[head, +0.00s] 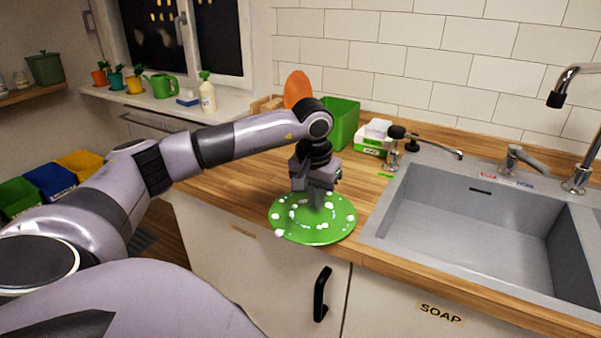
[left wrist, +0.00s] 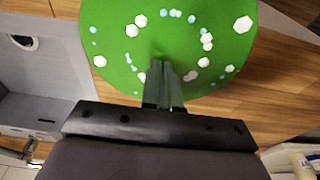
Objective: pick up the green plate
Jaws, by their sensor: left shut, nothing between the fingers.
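The green plate (head: 335,222), dotted with white and pale blue spots, lies on the wooden counter left of the sink, near the front edge. In the left wrist view the plate (left wrist: 180,60) fills the upper middle. My left gripper (head: 316,206) points down over the plate, its fingers above or touching the surface; I cannot tell which. In the left wrist view the fingers (left wrist: 164,72) are together over the plate's face, with nothing between them. The gripper is not around the plate's rim. My right gripper is not in view.
The sink (head: 470,215) lies to the right of the plate, with a faucet (head: 580,165) behind it. A green container (head: 342,122) and a soap box (head: 373,138) stand behind my gripper. A black cabinet handle (head: 322,294) sticks out below the counter.

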